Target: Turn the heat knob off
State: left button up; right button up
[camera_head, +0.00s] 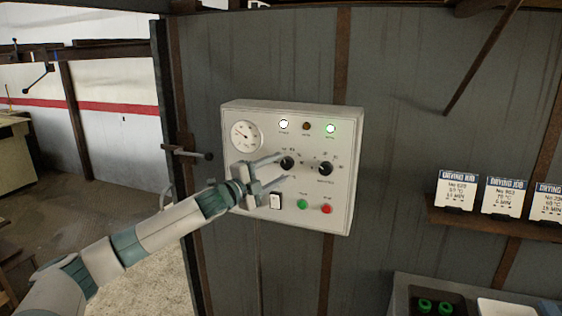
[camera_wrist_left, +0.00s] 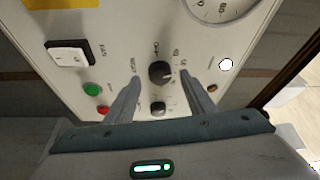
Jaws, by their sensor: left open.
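The heat knob (camera_head: 288,162) is the dark left-hand knob of two on the white control panel (camera_head: 342,206). In the left wrist view the heat knob (camera_wrist_left: 160,72) sits between the fingertips, with printed marks around it. My left gripper (camera_head: 284,167) reaches in from the left, open, one finger above and one below the knob. In the left wrist view the open gripper (camera_wrist_left: 160,77) has its two fingers on either side of the knob with visible gaps; I cannot tell whether either touches it. The knob's exact setting is too small to read.
A second dark knob (camera_head: 325,168) is to the right. The panel also has a round gauge (camera_head: 246,136), white and green lit lamps, a rocker switch (camera_head: 275,201), a green button (camera_head: 302,204) and a red button (camera_head: 327,209). A card shelf (camera_head: 488,229) is further right.

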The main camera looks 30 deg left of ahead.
aim_at(287, 164)
pick_arm(q)
jog(key=shift+w+d+r+p, duration=0.15)
jog(key=shift+w+p, duration=0.25)
jog(key=shift+w, duration=0.65)
jog(key=c, duration=1)
jog(key=shift+c, duration=0.2)
